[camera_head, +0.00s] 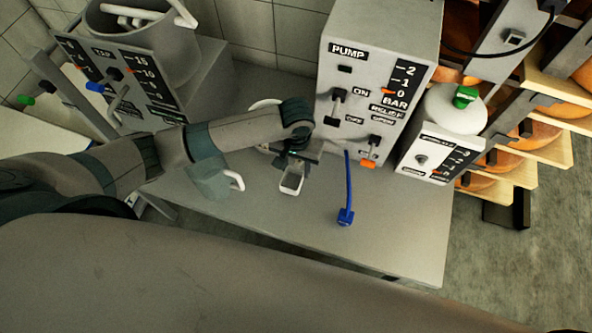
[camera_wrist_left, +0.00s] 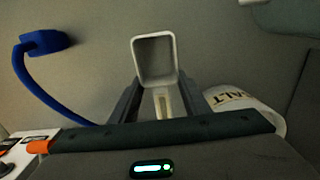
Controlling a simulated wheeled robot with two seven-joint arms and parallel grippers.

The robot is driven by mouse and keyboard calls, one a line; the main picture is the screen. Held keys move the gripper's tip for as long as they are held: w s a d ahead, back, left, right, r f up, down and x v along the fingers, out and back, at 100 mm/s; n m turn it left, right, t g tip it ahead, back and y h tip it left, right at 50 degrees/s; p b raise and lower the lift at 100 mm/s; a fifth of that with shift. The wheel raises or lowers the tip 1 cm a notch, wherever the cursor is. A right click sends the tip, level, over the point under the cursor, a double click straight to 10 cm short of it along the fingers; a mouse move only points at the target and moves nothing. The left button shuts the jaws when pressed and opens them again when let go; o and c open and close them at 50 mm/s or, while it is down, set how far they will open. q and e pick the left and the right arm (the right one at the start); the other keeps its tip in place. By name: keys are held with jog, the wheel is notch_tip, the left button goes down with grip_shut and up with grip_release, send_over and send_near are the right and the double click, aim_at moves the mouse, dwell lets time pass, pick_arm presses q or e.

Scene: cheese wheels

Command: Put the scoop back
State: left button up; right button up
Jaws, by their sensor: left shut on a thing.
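The scoop (camera_head: 291,185), a small pale square-mouthed one, hangs from my left gripper (camera_head: 296,158) above the grey table (camera_head: 390,235). In the left wrist view the scoop (camera_wrist_left: 155,58) shows its open mouth. Its handle lies between the two dark fingers of my left gripper (camera_wrist_left: 160,95), which is shut on it. A white tub with "SALT" lettering (camera_wrist_left: 228,98) stands beside the gripper, to the right in the wrist view. In the head view my arm hides most of a white round rim (camera_head: 264,104), likely this tub. My right gripper is not in view.
The pump box (camera_head: 345,68) stands just right of my gripper. A blue hose end (camera_head: 346,217) lies on the table in front. A grey jug (camera_head: 208,178) is left of the scoop. A white-domed unit (camera_head: 455,110) and cheese shelves (camera_head: 540,150) are at right.

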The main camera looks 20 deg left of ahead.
aim_at(296, 169)
pick_arm(q)
jog(key=shift+f, duration=1.65)
jog(key=o, duration=1)
jog(key=shift+f, duration=0.1)
jog(key=shift+o, duration=0.2)
notch_tip(296, 169, up, 12)
jog(key=shift+r, duration=0.15)
